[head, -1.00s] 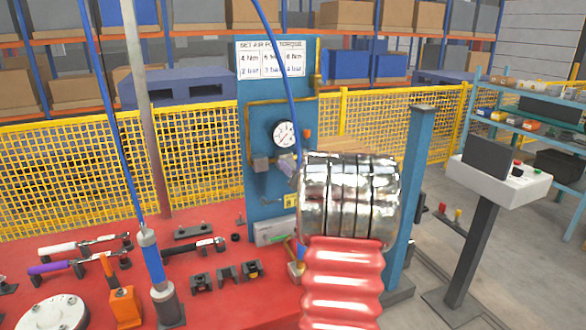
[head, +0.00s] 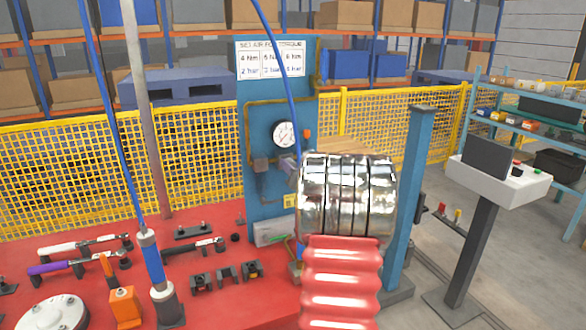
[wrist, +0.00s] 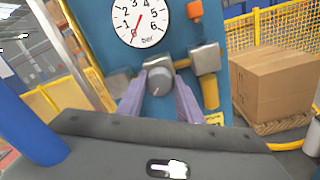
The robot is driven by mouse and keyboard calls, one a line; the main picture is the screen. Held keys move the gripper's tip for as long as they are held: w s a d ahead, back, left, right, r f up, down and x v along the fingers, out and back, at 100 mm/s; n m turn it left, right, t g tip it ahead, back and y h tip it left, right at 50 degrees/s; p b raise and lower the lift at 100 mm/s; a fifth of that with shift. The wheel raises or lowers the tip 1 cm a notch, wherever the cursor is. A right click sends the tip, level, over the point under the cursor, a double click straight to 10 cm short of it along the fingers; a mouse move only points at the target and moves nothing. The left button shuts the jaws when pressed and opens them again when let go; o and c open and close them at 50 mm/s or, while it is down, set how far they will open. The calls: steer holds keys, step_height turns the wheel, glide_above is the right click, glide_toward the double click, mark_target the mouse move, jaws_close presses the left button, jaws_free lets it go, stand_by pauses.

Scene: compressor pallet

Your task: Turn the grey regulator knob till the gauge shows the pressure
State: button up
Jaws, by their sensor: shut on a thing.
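The grey regulator knob (wrist: 158,82) is on the blue panel (wrist: 188,35), below the round pressure gauge (wrist: 143,17). My gripper (wrist: 161,85) has its two purple fingers on either side of the knob and is shut on it. The gauge has a white face marked in bar and a red needle, which points toward the lower part of the dial in the wrist view; its exact reading is unclear. In the head view the gauge (head: 285,134) shows above my gripper (head: 289,163), and my arm hides much of the lower panel.
A pressure chart (head: 270,60) tops the panel. A grey fitting (wrist: 206,58) and an orange part (wrist: 194,10) sit right of the knob. A blue hose (head: 286,75) hangs before the panel. Tools lie on the red bench (head: 215,285). A blue post (head: 408,200) stands to the right.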

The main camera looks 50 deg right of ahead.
steer(key=shift+d, duration=0.1)
steer(key=shift+m, duration=0.3)
steer(key=shift+f+m+g+h, duration=0.15)
steer(key=shift+f+m, duration=0.05)
steer(key=shift+m, duration=5.8)
steer(key=shift+f+m+g+h, duration=0.1)
steer(key=shift+f+m, duration=0.05)
steer(key=shift+m, duration=5.85)
steer(key=shift+f+m+g+h, duration=0.15)
steer(key=shift+f+m, duration=0.05)
steer(key=shift+m, duration=5.8)
